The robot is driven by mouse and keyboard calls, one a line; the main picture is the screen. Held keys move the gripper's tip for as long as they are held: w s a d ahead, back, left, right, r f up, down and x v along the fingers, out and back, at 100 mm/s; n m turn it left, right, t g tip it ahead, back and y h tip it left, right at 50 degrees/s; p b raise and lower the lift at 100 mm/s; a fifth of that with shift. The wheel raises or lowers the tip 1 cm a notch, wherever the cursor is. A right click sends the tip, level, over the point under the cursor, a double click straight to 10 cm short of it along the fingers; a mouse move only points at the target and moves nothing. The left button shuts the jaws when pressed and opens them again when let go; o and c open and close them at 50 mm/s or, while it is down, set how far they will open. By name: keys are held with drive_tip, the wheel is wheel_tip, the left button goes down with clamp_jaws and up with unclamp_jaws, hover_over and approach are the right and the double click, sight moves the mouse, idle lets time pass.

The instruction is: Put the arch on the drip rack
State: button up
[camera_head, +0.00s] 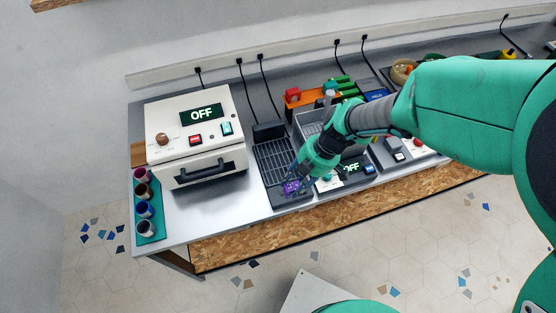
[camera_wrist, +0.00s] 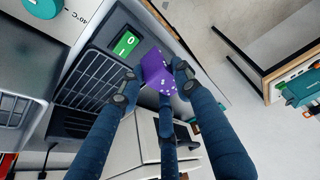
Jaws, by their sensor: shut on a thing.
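The purple arch (camera_head: 291,187), with small pale dots, is held by my gripper (camera_head: 297,182). In the wrist view the arch (camera_wrist: 157,72) sits between the blue fingertips (camera_wrist: 155,88). My gripper is shut on it. A dark slatted rack (camera_head: 272,158), which looks like the drip rack, lies on the counter just behind the arch. Its slats show left of the fingers in the wrist view (camera_wrist: 88,82). The arch appears over the front end of this dark unit, beside a green switch (camera_wrist: 126,43). I cannot tell whether it touches the unit.
A white box with an OFF display (camera_head: 195,135) stands left of the rack, with bare counter (camera_head: 222,205) in front. Coloured cups stand on a green mat (camera_head: 154,226) at the left end. A grey basin (camera_head: 308,122) and a second OFF unit (camera_head: 345,178) are on the right.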

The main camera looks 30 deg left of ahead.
approach(274, 159)
drive_tip(key=shift+s+a+f+b, duration=0.2)
drive_tip(key=shift+s+a+f, duration=0.05)
drive_tip(key=shift+s, duration=0.2)
drive_tip(key=shift+s+a+f+b, duration=0.2)
drive_tip(key=shift+s+a+f, duration=0.1)
drive_tip(key=shift+s, duration=0.1)
drive_tip(key=shift+w+a, duration=0.35)
drive_tip(key=shift+f+b, duration=0.35)
drive_tip(key=shift+f, duration=1.4)
drive_tip(key=shift+f, duration=0.15)
drive_tip(key=o, duration=1.3)
drive_tip(key=shift+c, duration=0.2)
drive_tip(key=shift+d, duration=0.1)
